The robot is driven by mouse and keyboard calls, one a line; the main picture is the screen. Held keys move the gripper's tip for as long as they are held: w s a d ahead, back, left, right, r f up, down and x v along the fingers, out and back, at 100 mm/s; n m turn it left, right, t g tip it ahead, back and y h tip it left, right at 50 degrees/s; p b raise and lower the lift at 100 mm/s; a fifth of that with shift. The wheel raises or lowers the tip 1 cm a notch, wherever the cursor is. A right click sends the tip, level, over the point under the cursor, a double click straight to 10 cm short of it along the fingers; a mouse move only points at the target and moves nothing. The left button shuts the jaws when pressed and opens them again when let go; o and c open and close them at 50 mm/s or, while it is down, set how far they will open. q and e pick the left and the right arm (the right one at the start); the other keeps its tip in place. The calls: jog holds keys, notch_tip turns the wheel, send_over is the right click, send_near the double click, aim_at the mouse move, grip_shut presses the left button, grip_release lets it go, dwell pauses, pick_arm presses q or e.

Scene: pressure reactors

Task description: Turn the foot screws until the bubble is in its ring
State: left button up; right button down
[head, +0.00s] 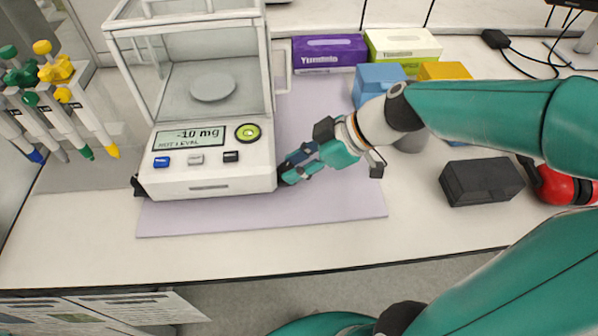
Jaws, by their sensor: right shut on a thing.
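A white balance (225,176) with a glass draft shield stands on a lilac mat (330,205). Its display (190,138) reads "-10 mg" and "NOT LEVEL". The round green bubble level (248,133) is right of the display; the bubble is too small to place exactly against its ring. A dark foot screw (138,186) shows at the front left corner. My right gripper (293,168) is at the front right corner, shut on the foot screw there, which its fingers mostly hide. My left gripper is not in view.
Pipettes (62,125) hang in a rack at the left. Purple (330,53) and yellow-green (402,46) boxes stand behind. Blue (376,80) and black (480,181) boxes and a red object (560,186) are at the right. The bench front is clear.

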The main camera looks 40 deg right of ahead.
jog(key=shift+s+a+f+m+t+h+b, duration=0.15)
jog(key=shift+m+t+h+b, duration=0.2)
jog(key=shift+m, duration=0.25)
jog(key=c, duration=0.8)
grip_release()
jog(key=shift+s+d+r, duration=0.2)
jog(key=shift+d+r, duration=0.15)
jog(key=shift+r, duration=0.2)
jog(key=v, duration=1)
jog(key=shift+s+d+r, duration=0.15)
jog(key=shift+s+r, duration=0.05)
jog(key=shift+s, duration=0.1)
